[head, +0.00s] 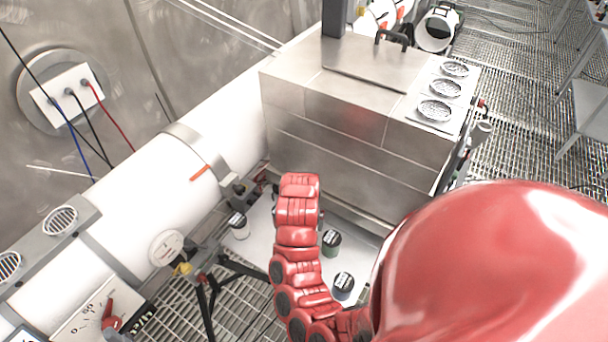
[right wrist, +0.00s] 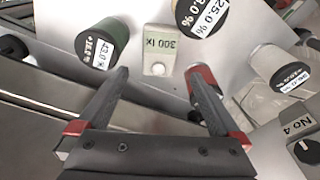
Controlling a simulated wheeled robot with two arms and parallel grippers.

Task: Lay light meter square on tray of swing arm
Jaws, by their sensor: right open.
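The light meter (right wrist: 159,50), a small pale block with a green display reading "300 lx" and a round white dome, lies on a pale flat surface (right wrist: 135,12) in the right wrist view. My right gripper (right wrist: 158,78) is open. Its fingertips are on either side of the meter's near end, with nothing gripped. In the head view a pale panel (head: 262,222) shows under the steel box; I cannot tell whether it is the swing arm's tray. The meter and right gripper are not visible in the head view. My left gripper is not in view.
Labelled cylinders stand close around the meter: a green one (right wrist: 104,40), one at the top (right wrist: 203,14), a white one (right wrist: 272,68) and a red one partly behind the right finger. Dark-topped jars (head: 331,240) show in the head view. A steel box (head: 350,110) stands behind.

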